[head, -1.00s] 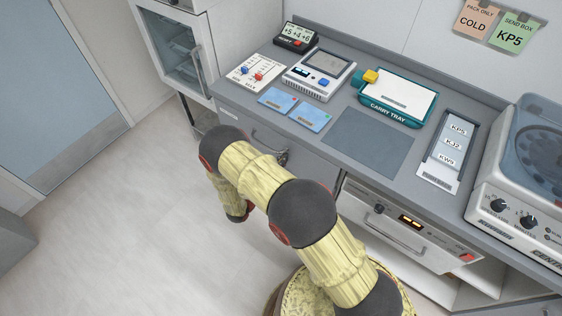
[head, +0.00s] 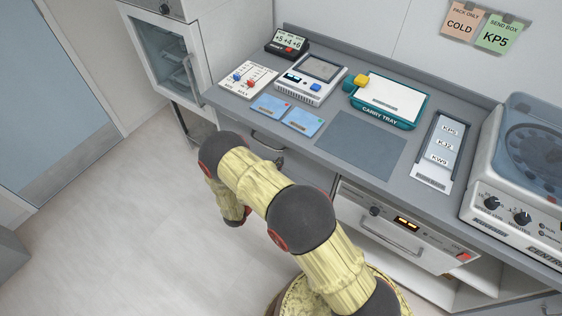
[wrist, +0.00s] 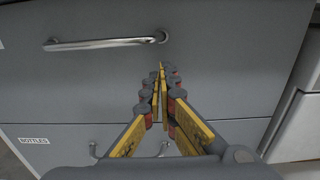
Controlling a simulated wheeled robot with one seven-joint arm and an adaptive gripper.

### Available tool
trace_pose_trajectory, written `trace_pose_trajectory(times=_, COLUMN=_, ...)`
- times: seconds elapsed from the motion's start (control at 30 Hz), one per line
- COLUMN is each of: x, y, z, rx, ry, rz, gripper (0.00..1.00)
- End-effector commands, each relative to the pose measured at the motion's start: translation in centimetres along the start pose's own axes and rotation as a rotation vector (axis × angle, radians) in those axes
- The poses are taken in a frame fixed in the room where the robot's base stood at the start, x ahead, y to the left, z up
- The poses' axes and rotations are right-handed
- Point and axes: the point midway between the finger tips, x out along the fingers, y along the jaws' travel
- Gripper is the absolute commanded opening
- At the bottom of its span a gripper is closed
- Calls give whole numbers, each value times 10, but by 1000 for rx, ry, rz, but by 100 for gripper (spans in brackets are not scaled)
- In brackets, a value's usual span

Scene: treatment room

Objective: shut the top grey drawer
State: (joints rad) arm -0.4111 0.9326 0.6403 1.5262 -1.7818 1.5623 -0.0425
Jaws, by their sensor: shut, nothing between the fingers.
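The top grey drawer (wrist: 230,60) fills most of the wrist view, with a silver bar handle (wrist: 100,43) at upper left. In the head view the drawer front (head: 305,168) is below the counter edge, partly hidden by my arm. Its front looks close to the cabinet, but I cannot tell whether it is fully flush. My gripper (wrist: 160,75) is shut and empty, its tips pointing at the drawer front below and right of the handle's right end. Whether the tips touch the front is unclear. In the head view my gripper is mostly hidden.
A lower drawer (wrist: 70,140) with a "BOTTLES" label and its own handle is below. The counter (head: 440,205) above holds a carry tray (head: 412,121), blue cards and devices. A white appliance (head: 392,230) stands right of the drawer. The floor at left is clear.

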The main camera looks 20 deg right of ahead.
Motion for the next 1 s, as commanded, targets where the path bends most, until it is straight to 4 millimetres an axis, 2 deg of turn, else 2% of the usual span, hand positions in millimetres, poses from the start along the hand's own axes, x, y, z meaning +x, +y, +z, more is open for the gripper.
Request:
trace_pose_trajectory(times=0.3, x=-69, y=2, z=1, rx=-2, ry=0, rz=4, gripper=0)
trace_pose_trajectory(times=0.5, x=-96, y=1, z=0, rx=-2, ry=0, rz=1, gripper=0)
trace_pose_trajectory(times=0.7, x=-106, y=0, z=-1, rx=-2, ry=1, rz=-1, gripper=0)
trace_pose_trajectory(times=0.9, x=-106, y=0, z=-1, rx=-2, ry=1, rz=-1, gripper=0)
trace_pose_trajectory(times=1.0, x=-106, y=-2, z=-8, rx=-1, ry=25, rz=-10, gripper=0)
